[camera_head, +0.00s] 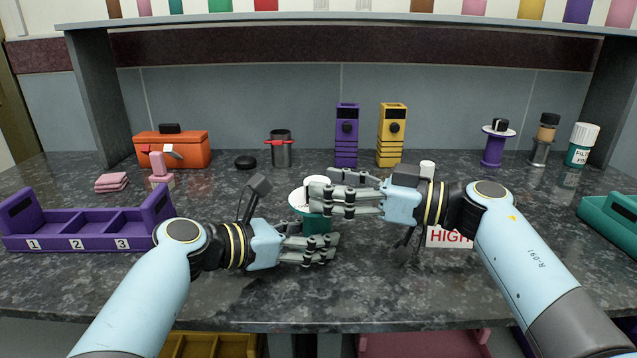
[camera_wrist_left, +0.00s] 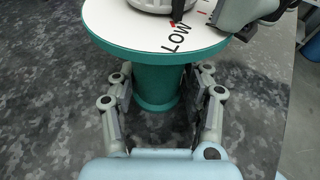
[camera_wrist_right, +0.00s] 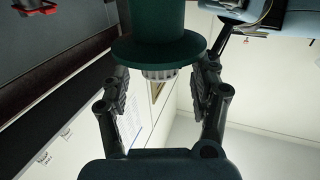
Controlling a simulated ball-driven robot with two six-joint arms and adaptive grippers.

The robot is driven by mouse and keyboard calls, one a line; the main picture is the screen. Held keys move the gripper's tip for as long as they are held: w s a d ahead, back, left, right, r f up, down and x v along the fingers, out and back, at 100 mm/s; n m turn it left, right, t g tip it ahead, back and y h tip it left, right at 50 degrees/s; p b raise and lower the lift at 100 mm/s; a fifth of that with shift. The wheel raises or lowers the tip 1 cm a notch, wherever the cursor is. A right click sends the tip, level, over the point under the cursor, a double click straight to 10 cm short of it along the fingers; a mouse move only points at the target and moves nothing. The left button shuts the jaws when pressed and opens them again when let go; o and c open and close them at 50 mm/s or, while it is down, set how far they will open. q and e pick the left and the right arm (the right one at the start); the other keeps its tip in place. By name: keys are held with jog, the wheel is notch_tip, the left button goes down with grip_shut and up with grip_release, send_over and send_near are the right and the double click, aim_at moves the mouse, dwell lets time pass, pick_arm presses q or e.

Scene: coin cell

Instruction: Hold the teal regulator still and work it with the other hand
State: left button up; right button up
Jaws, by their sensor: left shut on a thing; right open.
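The teal regulator (camera_head: 319,221) stands upright on the dark counter in front of me, with a white dial face on top. In the left wrist view, the dial (camera_wrist_left: 130,32) reads LOW, with a red mark beside the pale knob (camera_wrist_left: 160,4). My left gripper (camera_head: 325,246) is shut on the regulator's teal body, below the dial. My right gripper (camera_head: 322,194) is open at the top of the regulator. In the right wrist view, where the regulator appears inverted, the ribbed knob (camera_wrist_right: 160,74) is between the open fingers (camera_wrist_right: 167,85).
A white card (camera_head: 450,238) reading HIGH is partly behind my right arm. A purple numbered tray (camera_head: 60,222) is at the left, a teal tray (camera_head: 612,222) at the right. Purple (camera_head: 347,145) and yellow (camera_head: 391,145) devices stand behind. The front counter between my arms is clear.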

jog(key=shift+x, duration=1.3)
